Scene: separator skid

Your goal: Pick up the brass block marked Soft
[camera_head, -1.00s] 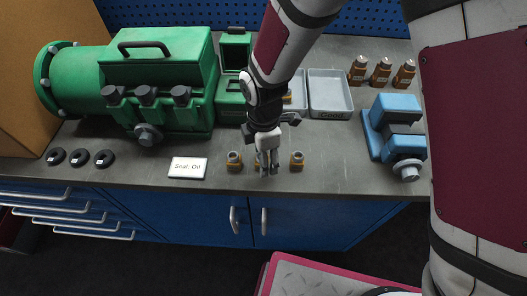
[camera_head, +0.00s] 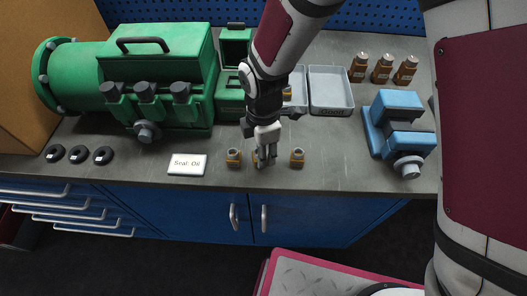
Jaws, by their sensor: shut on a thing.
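My gripper (camera_head: 265,156) points down at the front of the grey bench and is shut on a small brass block, which its fingers mostly hide. One brass block (camera_head: 234,158) stands just left of the gripper and another brass block (camera_head: 297,157) stands to its right, both upright with grey tops and apart from the fingers. The markings on these blocks are too small to read, so I cannot tell which is marked Soft. I cannot tell whether the held block touches the bench.
A "Seal Oil" card (camera_head: 187,165) and several black rings (camera_head: 79,155) lie left. Behind stand a green separator (camera_head: 165,80) and grey trays (camera_head: 331,91), one brass piece partly showing. A blue vise-like device (camera_head: 398,130) and three amber bottles (camera_head: 382,70) stand right.

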